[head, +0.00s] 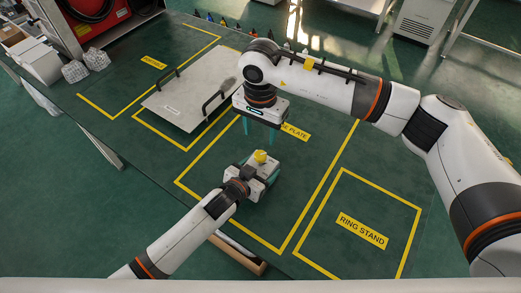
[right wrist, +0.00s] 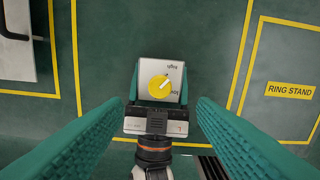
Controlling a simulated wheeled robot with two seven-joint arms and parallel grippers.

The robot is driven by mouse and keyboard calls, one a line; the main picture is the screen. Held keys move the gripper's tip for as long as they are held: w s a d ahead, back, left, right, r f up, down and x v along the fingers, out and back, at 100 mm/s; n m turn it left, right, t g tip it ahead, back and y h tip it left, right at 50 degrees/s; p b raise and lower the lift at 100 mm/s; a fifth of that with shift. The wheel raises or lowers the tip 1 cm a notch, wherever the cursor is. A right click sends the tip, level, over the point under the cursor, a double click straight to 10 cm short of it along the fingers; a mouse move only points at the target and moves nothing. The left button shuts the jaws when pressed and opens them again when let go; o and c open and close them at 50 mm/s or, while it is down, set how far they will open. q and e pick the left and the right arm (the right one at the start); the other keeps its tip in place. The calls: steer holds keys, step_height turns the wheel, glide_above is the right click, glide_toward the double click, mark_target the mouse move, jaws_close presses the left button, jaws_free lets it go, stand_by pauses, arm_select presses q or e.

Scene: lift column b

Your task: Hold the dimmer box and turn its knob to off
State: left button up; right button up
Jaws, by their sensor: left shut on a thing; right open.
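The dimmer box (head: 268,167) stands in a yellow-outlined area of the green table, its yellow knob (head: 260,156) facing up. My left gripper (head: 256,180) is shut on the box from the near side. In the right wrist view, its teal fingers flank the pale box face (right wrist: 146,66). The knob (right wrist: 158,88) has a white pointer mark toward the upper right; small labels lie above and to the lower right, too small to read surely. My right gripper (head: 258,131) is open and empty above the box, its fingers pointing down, apart from the knob.
A grey panel with two black handles (head: 185,110) lies left of my right gripper. The area marked RING STAND (head: 362,231) is empty. A red case (head: 98,17) and white boxes (head: 42,62) are at the upper left. Several small bottles line the far edge.

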mark_target(261, 154)
step_height(261, 154, down, 9)
steer(key=shift+r, duration=0.1)
stand_by(0.3)
steer(key=c, duration=1)
